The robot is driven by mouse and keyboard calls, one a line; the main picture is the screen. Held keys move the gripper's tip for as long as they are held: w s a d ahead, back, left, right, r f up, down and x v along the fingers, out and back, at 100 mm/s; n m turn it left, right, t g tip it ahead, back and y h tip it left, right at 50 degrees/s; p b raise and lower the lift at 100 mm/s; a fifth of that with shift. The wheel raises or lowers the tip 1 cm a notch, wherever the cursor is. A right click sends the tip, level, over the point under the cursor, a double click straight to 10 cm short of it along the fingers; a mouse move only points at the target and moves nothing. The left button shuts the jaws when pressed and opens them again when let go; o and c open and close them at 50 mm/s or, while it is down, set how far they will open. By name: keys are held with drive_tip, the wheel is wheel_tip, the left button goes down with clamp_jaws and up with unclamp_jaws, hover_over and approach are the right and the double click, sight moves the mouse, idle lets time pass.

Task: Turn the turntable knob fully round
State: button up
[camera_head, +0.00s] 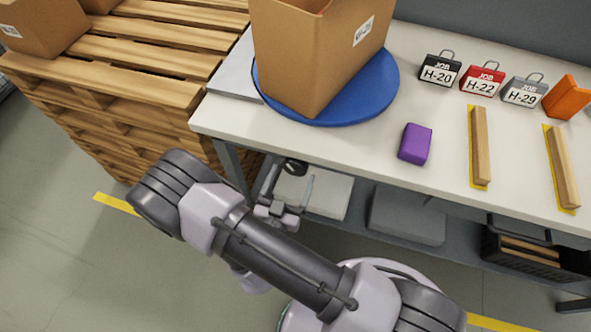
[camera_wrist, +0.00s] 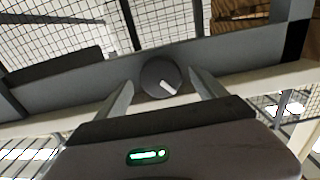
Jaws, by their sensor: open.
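The turntable knob (camera_wrist: 160,77) is round and dark with a white pointer mark, on a grey rail under the table edge. In the wrist view its mark slants toward the lower right. My gripper (camera_wrist: 161,84) is open, with one finger on each side of the knob in that view; I cannot tell whether they touch it. In the head view my gripper (camera_head: 289,184) is below the table's front edge, and the dark knob (camera_head: 295,167) shows near its fingertips. The blue turntable (camera_head: 372,88) lies on the table above, carrying an open cardboard box (camera_head: 300,60).
The white table (camera_head: 440,195) also holds a purple block (camera_head: 415,144), wooden strips (camera_head: 480,147), job tags (camera_head: 440,70) and an orange object (camera_head: 567,97). Stacked pallets (camera_head: 130,75) stand at left. A lower shelf holds grey boxes (camera_head: 407,217) and a dark crate (camera_head: 530,255).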

sight(294, 171)
drive_tip(key=shift+b+x, duration=0.3)
drive_tip(key=shift+x, duration=1.55)
drive_tip(key=c, duration=1.3)
drive_tip(key=shift+n, duration=0.3)
drive_tip(key=n, duration=0.3)
drive_tip(key=shift+n+p, duration=0.4)
drive_tip(key=shift+n, duration=1.6)
drive_tip(key=shift+r, duration=0.1)
